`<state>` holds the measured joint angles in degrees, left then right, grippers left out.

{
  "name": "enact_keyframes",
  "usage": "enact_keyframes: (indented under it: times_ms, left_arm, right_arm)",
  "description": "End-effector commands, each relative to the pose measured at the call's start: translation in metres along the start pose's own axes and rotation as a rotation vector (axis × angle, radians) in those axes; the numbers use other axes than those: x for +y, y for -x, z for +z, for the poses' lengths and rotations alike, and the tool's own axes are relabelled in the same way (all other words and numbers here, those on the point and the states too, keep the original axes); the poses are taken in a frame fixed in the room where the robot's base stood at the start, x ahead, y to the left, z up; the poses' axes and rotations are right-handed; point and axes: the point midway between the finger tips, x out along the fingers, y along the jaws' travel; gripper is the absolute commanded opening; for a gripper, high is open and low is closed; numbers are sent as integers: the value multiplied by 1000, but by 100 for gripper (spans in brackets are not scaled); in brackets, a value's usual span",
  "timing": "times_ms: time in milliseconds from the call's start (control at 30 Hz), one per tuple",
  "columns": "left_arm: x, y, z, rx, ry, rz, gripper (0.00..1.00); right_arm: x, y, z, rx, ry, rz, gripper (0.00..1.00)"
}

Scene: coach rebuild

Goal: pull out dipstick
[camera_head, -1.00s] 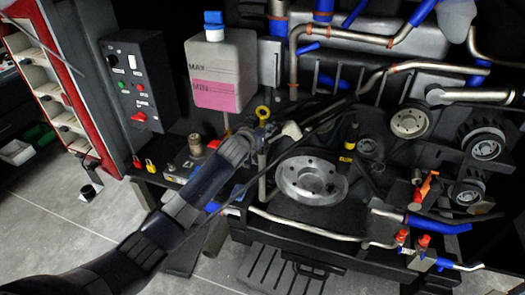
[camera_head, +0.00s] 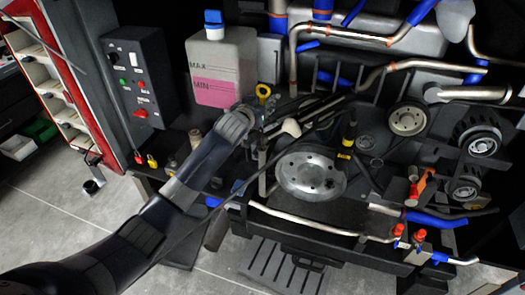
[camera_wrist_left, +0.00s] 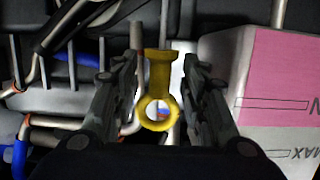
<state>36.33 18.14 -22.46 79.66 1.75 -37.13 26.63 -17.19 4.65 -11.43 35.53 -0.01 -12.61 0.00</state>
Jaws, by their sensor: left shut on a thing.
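The dipstick's yellow ring handle (camera_head: 263,91) shows just above my left gripper (camera_head: 266,116), in front of the lower right of the fluid tank. In the left wrist view, the yellow handle (camera_wrist_left: 158,90) lies between the two dark fingers of my left gripper (camera_wrist_left: 158,80), with its ring toward the camera. The gripper is shut on this handle. The lower part of the dipstick is hidden behind the gripper in the head view, so I cannot tell how much of it is in its tube. My right gripper is not in view.
The fluid tank (camera_head: 221,72), with pink fluid and a blue cap, stands close behind the gripper. A pulley (camera_head: 311,174), metal pipes (camera_head: 320,222) and hoses crowd the right. A black control box (camera_head: 136,85) stands at the left. Grey floor (camera_head: 75,225) is open at lower left.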

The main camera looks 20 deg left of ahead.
Motion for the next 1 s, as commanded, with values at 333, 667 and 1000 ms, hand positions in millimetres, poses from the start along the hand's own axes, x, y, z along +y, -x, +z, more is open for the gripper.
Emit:
enact_keyframes:
  times_ms: [333, 667, 1000]
  left_arm:
    - [0, 7, -25, 3, 1, 0, 9]
    - [0, 13, -47, 2, 1, 0, 9]
    - [0, 20, -70, 2, 0, 1, 9]
  right_arm:
    - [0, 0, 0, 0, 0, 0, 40]
    - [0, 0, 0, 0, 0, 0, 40]
    - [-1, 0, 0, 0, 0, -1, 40]
